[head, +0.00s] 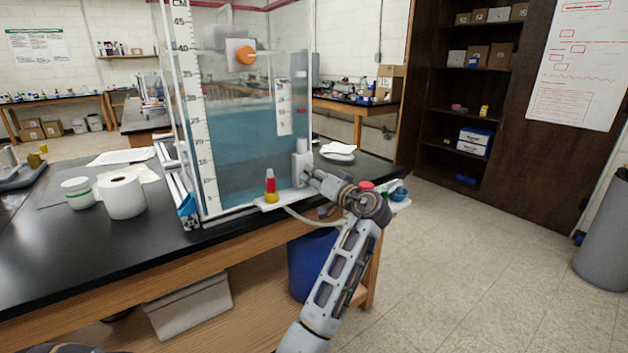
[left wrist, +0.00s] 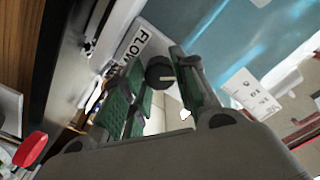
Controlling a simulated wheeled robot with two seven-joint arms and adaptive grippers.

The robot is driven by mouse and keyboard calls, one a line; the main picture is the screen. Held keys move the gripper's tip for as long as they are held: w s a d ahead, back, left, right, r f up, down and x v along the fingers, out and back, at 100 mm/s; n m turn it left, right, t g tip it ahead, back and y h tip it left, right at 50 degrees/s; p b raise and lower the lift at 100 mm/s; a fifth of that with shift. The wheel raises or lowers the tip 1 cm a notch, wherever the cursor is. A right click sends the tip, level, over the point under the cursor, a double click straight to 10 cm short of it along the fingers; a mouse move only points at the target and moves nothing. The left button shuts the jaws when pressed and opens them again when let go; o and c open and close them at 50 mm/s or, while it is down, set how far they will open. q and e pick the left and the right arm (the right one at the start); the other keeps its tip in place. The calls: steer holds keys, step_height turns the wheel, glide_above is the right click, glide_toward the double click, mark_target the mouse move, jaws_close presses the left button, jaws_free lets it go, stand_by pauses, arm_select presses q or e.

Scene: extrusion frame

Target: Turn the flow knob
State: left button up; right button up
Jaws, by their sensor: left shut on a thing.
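The flow knob (left wrist: 158,72) is a dark round knob with a pale pointer line. It sits beside a white label reading FLOW (left wrist: 133,44) in the left wrist view. My left gripper (left wrist: 158,92) has its green-padded fingers on either side of the knob and is shut on it. In the head view my left gripper (head: 309,174) reaches the white housing (head: 301,158) at the tank's lower right corner. The knob is hidden there. My right gripper is not in view.
The clear tank (head: 250,150) with blue water and a centimetre scale stands on the black bench (head: 130,240). A red and yellow item (head: 271,186) stands just left of my gripper. A paper roll (head: 121,196) and a white jar (head: 77,192) stand farther left. Open floor lies right.

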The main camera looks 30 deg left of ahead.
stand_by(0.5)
arm_select(q)
steer(key=o, duration=1)
steer(key=shift+r, duration=5)
steer(key=shift+w, duration=0.1)
